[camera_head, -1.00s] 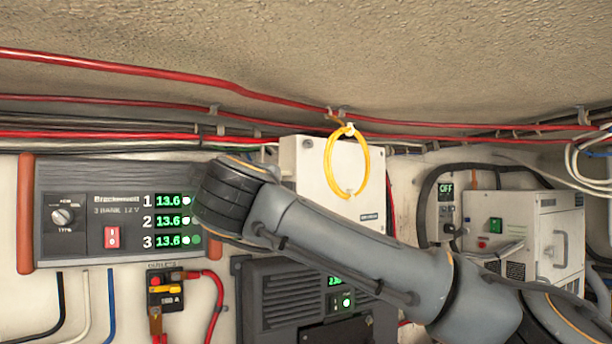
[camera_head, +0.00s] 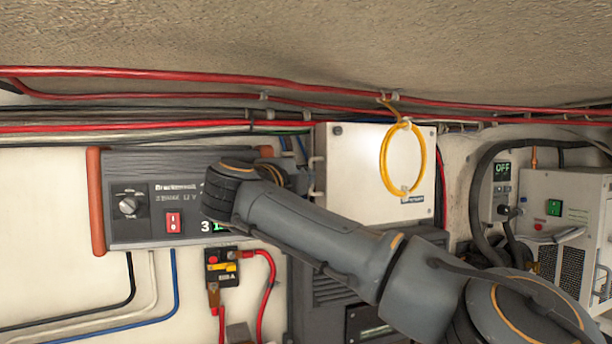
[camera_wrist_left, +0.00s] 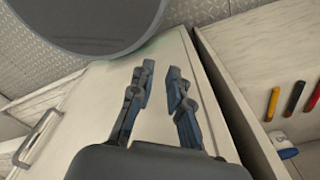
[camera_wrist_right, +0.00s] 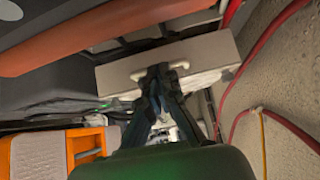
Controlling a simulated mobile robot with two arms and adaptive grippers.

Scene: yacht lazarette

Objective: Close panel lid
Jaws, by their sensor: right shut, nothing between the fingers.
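A white box with a pale front panel (camera_head: 370,165) is mounted on the wall in the head view, with small handle-like fittings at its left edge. The right wrist view shows a pale box face (camera_wrist_right: 205,55) with a handle-like bar across it. My right gripper (camera_head: 298,178) is at the left edge of the white box, partly hidden by my arm. Its fingers (camera_wrist_right: 157,75) are shut and empty, overlapping the bar in the wrist view; contact is unclear. My left gripper (camera_wrist_left: 160,78) is open and empty above a white surface, outside the head view.
A yellow cable loop (camera_head: 384,160) hangs in front of the white panel. A charger unit (camera_head: 150,240) is on the left, partly covered by my arm. Red cables (camera_head: 220,78) run above. A white device (camera_head: 565,215) stands at the right. Tools (camera_wrist_left: 295,97) show in the left wrist view.

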